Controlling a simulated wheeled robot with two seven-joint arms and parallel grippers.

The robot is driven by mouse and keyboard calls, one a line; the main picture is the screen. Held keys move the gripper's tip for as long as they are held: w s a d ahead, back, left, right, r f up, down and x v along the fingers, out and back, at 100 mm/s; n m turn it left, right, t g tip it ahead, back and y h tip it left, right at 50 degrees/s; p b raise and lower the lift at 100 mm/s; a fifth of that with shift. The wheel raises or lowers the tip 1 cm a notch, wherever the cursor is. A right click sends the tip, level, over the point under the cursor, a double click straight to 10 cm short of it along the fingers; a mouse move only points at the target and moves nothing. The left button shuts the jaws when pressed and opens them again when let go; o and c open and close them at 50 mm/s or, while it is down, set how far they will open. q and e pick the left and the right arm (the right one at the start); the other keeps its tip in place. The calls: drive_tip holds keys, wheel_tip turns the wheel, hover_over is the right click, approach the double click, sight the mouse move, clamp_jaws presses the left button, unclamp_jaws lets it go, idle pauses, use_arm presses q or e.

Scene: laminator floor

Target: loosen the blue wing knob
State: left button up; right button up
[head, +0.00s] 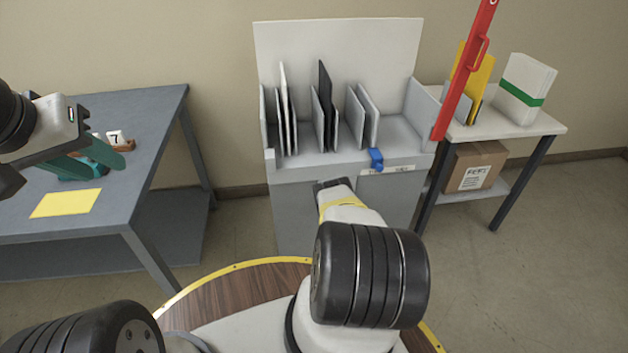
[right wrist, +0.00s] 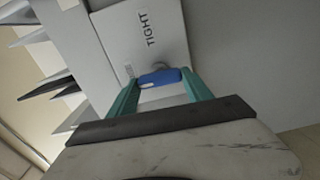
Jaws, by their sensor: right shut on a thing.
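The blue wing knob (head: 376,160) is on the front of the grey sorter unit (head: 310,160), right of its middle. In the right wrist view the blue wing knob (right wrist: 160,77) lies across between the teal fingers of my right gripper (right wrist: 158,84), which is shut on it. The word TIGHT (right wrist: 147,30) is printed on the panel beside it. In the head view my right arm hides most of that gripper. My left gripper (head: 108,168) is over the left table, its teal fingers apart.
The grey table (head: 150,105) at left holds a yellow sheet (head: 66,203) and a block marked 7 (head: 115,138). Upright panels stand in the sorter. A red bar (head: 465,75) rises at its right. A side table (head: 540,122) holds a white-green box (head: 525,88); a carton (head: 474,166) sits below.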

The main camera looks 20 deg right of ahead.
drive_tip(key=shift+s+f+n, duration=0.1)
drive_tip(key=shift+n, duration=0.2)
idle(0.4)
drive_tip(key=o, duration=1.4)
drive_tip(key=shift+c, duration=0.2)
drive_tip(key=v, duration=0.7)
drive_tip(key=shift+s, duration=0.35)
drive_tip(key=shift+a, duration=0.1)
